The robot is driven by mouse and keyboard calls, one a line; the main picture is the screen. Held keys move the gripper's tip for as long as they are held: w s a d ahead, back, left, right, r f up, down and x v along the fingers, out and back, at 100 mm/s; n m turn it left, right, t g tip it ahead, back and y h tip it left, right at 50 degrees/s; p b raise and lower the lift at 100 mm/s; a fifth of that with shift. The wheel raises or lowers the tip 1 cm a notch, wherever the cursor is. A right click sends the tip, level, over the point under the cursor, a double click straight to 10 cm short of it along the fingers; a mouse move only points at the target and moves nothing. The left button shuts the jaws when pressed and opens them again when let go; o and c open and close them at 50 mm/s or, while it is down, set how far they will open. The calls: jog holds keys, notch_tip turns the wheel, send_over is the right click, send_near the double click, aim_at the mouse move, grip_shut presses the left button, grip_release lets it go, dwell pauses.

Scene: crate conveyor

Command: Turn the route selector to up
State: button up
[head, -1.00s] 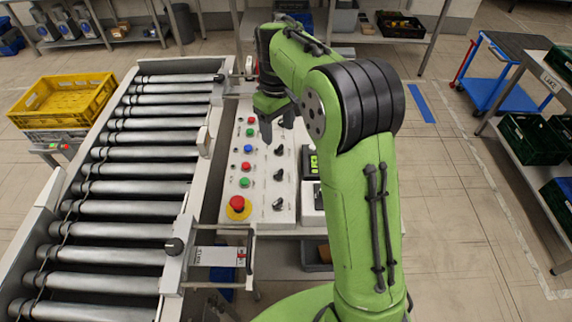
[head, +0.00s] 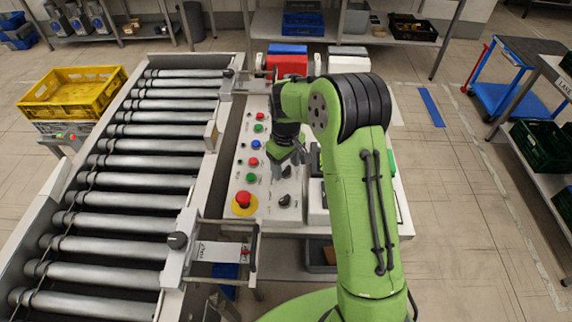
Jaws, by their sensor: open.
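The white control panel (head: 268,203) stands right of the roller conveyor. It carries a column of red, green and blue buttons and a column of black selector knobs. One black knob (head: 287,171) shows just below my gripper, and another black knob (head: 284,200) sits nearer the panel's front. The labels are too small to read, so I cannot tell which knob is the route selector. My gripper (head: 286,160) is open and points down over the knob column. It hides the upper part of that column, and I cannot tell whether it touches a knob.
A red emergency button on a yellow base (head: 242,203) sits at the panel's front left. The roller conveyor (head: 130,205) runs along the left, with a yellow crate (head: 70,92) beyond it. A red bin (head: 287,64) stands behind the panel.

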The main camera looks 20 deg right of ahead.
jog(key=c, duration=1)
jog(key=shift+c, duration=0.2)
jog(key=shift+m, duration=0.3)
jog(key=m, duration=0.3)
jog(key=shift+m, duration=0.4)
jog(key=m, duration=0.4)
jog(key=shift+b, duration=0.35)
jog(key=m, duration=0.5)
jog(key=m+b, duration=0.1)
jog(key=m, duration=0.3)
jog(key=shift+r, duration=0.1)
jog(key=shift+m, duration=0.3)
